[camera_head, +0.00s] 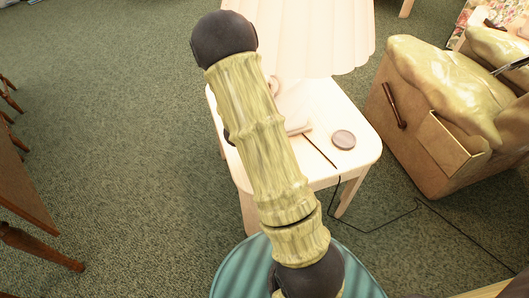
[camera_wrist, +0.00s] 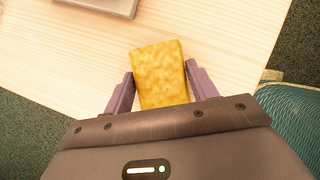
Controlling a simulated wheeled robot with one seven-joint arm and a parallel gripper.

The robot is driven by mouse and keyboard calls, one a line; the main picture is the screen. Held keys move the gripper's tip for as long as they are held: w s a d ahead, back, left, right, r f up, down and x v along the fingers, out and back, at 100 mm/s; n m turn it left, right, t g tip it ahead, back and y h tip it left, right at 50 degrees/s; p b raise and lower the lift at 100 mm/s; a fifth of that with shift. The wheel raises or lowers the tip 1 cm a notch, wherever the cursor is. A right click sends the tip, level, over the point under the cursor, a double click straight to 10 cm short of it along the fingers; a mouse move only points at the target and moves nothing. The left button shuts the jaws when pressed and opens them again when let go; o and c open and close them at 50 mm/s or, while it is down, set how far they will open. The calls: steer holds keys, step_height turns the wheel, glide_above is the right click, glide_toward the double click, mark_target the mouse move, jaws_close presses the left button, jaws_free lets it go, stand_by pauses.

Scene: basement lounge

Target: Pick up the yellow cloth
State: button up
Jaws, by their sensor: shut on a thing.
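The yellow cloth (camera_wrist: 158,68) shows in the wrist view as a small, thick, textured yellow piece. My gripper (camera_wrist: 159,72) is shut on it, with one purple finger along each side. The cloth is over the pale wooden table (camera_wrist: 60,65); I cannot tell whether it touches the tabletop. In the head view, my arm crosses in front of the table (camera_head: 356,150), and the cloth and the gripper are hidden.
A grey flat object (camera_wrist: 105,5) lies on the table. The head view shows a round brown item (camera_head: 343,139), a dark stick (camera_head: 320,150) and a large lampshade (camera_head: 320,35). A teal seat (camera_head: 225,275) is in front, a tan armchair (camera_head: 435,105) right.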

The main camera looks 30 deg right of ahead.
step_height(320, 180, up, 2)
steer(key=shift+p, duration=0.35)
steer(key=s+a, duration=0.3)
steer(key=a, duration=0.5)
steer(key=s+a, duration=0.3)
steer(key=a, duration=0.6)
steer(key=shift+f, duration=0.15)
steer(key=shift+d, duration=0.1)
